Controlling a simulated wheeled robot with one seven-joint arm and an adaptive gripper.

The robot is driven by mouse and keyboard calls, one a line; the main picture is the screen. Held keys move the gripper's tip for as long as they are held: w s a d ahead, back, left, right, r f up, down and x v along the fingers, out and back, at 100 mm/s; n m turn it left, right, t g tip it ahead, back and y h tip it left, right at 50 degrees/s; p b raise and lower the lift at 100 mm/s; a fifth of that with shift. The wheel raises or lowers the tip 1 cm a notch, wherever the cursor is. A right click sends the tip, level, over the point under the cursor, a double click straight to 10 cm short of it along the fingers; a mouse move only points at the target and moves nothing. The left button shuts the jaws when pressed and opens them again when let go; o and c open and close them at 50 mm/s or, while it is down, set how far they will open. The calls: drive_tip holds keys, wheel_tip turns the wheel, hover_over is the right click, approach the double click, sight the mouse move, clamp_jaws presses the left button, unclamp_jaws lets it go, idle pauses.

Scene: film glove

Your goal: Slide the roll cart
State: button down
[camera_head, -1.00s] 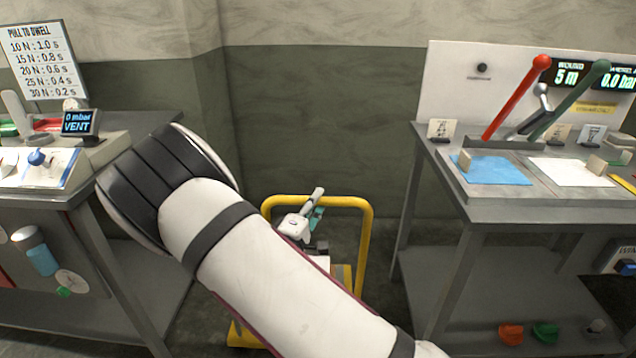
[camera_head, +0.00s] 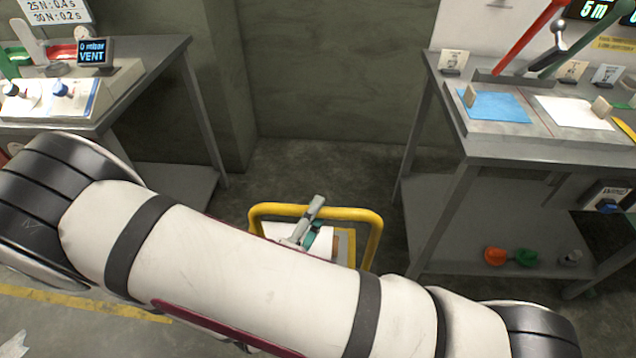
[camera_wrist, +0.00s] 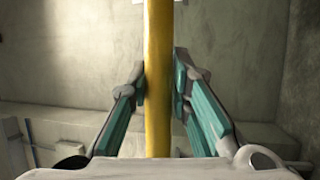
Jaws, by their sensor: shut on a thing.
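The roll cart shows as a yellow tubular handle (camera_head: 372,216) above a partly hidden deck, in the aisle between two benches. My arm covers most of the cart's lower part in the head view. My gripper (camera_head: 312,222) is at the handle's top bar. In the wrist view the yellow bar (camera_wrist: 158,45) runs upright through the middle, and my gripper (camera_wrist: 159,85) has its teal fingers shut on it, one on each side. A pale load on the deck shows only in part.
The left bench (camera_head: 150,62) carries a vent display (camera_head: 94,52). The right bench (camera_head: 560,150) carries a blue sheet (camera_head: 497,106) and levers, with coloured pieces on its lower shelf. Bare floor lies between the benches behind the cart, up to the green wall.

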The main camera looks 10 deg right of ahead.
drive_tip(key=shift+s+a+p, duration=0.1)
drive_tip(key=shift+s+a, duration=0.15)
drive_tip(key=shift+s, duration=0.5)
drive_tip(key=shift+s+a+p, duration=0.15)
drive_tip(key=shift+s+a, duration=0.05)
drive_tip(key=shift+s, duration=0.5)
drive_tip(key=shift+s+a+p, duration=0.1)
drive_tip(key=shift+s+a, duration=0.15)
drive_tip(key=shift+s, duration=0.5)
drive_tip(key=c, duration=1.4)
unclamp_jaws()
drive_tip(key=shift+c, duration=0.2)
drive_tip(key=shift+a, duration=0.1)
drive_tip(key=v, duration=0.7)
drive_tip(key=shift+s, duration=0.15)
drive_tip(key=shift+a+f, duration=0.1)
drive_tip(key=shift+f, duration=0.05)
